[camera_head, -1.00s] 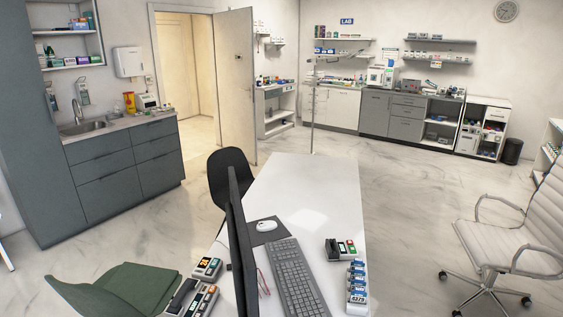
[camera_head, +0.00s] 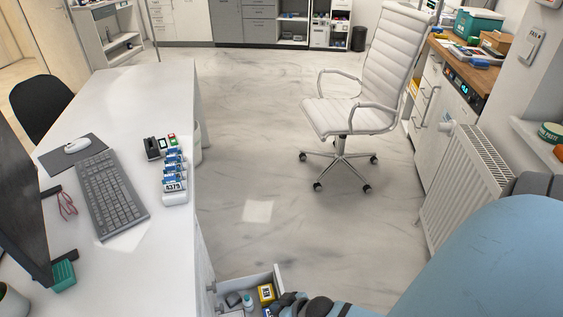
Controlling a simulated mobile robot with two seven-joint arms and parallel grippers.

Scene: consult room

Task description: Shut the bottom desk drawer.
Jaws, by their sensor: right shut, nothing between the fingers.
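A white desk drawer (camera_head: 244,274) stands open at the right side of the white desk (camera_head: 178,97), at the bottom of the picture. Small items lie inside it, among them a yellow box (camera_head: 266,293) and a small white bottle (camera_head: 247,302). Whether it is the bottom drawer cannot be told from this angle. My right gripper (camera_head: 287,303) is shut and empty, close to the drawer's outer end. Whether it touches the drawer cannot be told. The drawer's near part is cut off by the picture edge. My left gripper is not in view.
A white office chair (camera_head: 345,118) stands on the open floor beyond the drawer. A white radiator (camera_head: 462,185) is on the right. The desk holds a keyboard (camera_head: 98,195), a mouse (camera_head: 77,146) and a monitor (camera_head: 22,190). The floor between desk and chair is clear.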

